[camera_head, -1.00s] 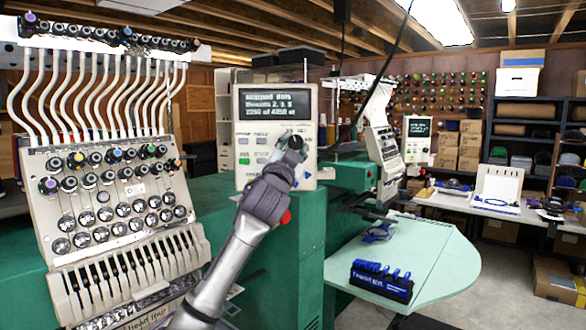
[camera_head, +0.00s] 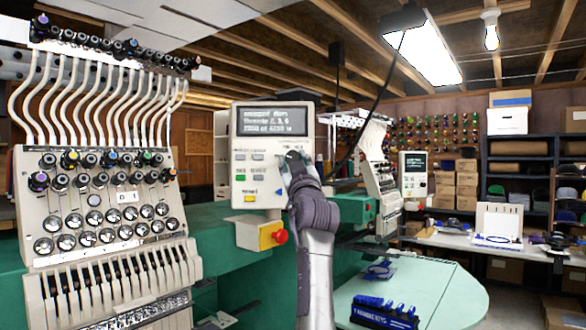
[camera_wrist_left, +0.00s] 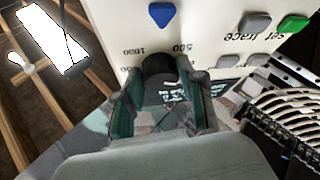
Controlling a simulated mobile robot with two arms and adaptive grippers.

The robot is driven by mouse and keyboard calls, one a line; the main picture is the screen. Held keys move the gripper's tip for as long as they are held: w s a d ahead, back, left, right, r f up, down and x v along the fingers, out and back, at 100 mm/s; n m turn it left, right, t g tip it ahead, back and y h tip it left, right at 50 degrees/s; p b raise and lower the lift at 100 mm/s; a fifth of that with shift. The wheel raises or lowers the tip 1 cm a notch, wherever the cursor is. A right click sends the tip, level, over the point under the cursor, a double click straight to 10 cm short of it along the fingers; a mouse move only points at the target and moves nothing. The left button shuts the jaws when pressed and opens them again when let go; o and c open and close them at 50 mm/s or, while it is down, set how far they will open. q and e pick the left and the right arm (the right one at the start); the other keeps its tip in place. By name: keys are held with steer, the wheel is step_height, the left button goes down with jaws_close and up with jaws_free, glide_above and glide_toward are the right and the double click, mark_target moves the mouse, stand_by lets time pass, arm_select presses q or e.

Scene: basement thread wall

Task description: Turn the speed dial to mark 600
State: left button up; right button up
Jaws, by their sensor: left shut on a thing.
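The control panel (camera_head: 258,200) is a cream box with a screen, standing on the green machine body. My left gripper (camera_head: 293,164) is at the panel's right side, its arm coming up from below. In the left wrist view my left gripper (camera_wrist_left: 165,105) has one finger on each side of the black speed dial (camera_wrist_left: 160,66), shut on it. Small numbers are printed around the dial, upside down there; one reads 1000 and one looks like 500. The dial's pointer and its setting cannot be made out. In the head view the gripper hides the dial. My right gripper is not in view.
A yellow box with a red stop button (camera_head: 280,236) sits just below the panel, close left of my arm. The thread head (camera_head: 105,210) with many tubes stands at the left. A pale table (camera_head: 440,290) with a blue holder (camera_head: 385,311) is at the right.

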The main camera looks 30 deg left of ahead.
arm_select(q)
steer(key=shift+d+n+g+y, duration=0.1)
steer(key=shift+n+g+y, duration=0.65)
steer(key=shift+n, duration=0.75)
steer(key=shift+r, duration=0.1)
steer(key=o, duration=1.1)
steer(key=shift+o, duration=0.2)
steer(key=v, duration=0.7)
steer(key=shift+d, duration=0.2)
steer(key=shift+s, duration=0.1)
